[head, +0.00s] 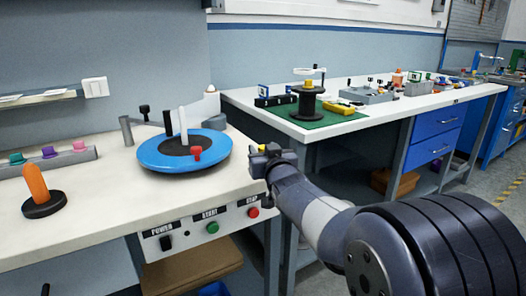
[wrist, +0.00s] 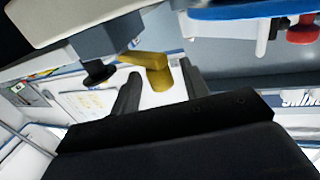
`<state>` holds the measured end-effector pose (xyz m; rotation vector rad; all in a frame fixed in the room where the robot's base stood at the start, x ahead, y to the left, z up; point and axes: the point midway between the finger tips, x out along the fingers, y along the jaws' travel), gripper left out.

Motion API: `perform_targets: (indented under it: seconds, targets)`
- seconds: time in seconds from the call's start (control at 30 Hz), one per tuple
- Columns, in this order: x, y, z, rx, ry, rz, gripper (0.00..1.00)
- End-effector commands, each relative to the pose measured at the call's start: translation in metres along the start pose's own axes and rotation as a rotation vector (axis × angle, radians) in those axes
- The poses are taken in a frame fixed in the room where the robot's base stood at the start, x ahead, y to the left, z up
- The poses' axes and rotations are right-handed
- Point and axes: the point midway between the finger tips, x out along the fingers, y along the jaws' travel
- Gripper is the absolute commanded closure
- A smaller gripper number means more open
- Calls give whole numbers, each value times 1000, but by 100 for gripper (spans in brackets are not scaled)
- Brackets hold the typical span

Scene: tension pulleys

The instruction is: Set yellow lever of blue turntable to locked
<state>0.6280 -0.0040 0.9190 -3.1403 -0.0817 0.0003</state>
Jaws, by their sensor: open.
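The blue turntable (head: 160,158) sits on the near bench, with a black centre, an upright white peg (head: 183,122) and a red knob (head: 196,154). Its blue rim (wrist: 250,12) shows at the top right of the wrist view. The yellow lever (wrist: 146,60) is in the wrist view, with a cylindrical end, beside a dark grey block (wrist: 105,40). A small yellow part (head: 262,148) shows by my gripper in the head view. My gripper (head: 266,160) is at the bench's right edge, right of the turntable. In the wrist view its open fingers (wrist: 160,84) lie either side of the lever's end; contact is unclear.
A panel with a power switch, a green button (head: 212,228) and a red button (head: 253,212) is on the bench front. An orange-handled peg (head: 36,184) stands at left. A second bench holds a black spool (head: 307,102) on a green mat (head: 292,127).

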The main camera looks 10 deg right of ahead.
Motion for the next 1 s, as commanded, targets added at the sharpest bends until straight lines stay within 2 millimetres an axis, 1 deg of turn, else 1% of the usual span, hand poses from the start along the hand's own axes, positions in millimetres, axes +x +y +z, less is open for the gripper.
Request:
perform_targets:
  seconds: [0.1, 0.4, 0.47, 0.93, 1.0]
  targets:
    - [7, 0, 1, 0, 0, 0, 57]
    - [9, 0, 0, 0, 0, 0, 57]
    - [9, 0, 0, 0, 0, 0, 61]
    - [8, 0, 0, 0, 0, 0, 99]
    - [8, 0, 0, 0, 0, 0, 100]
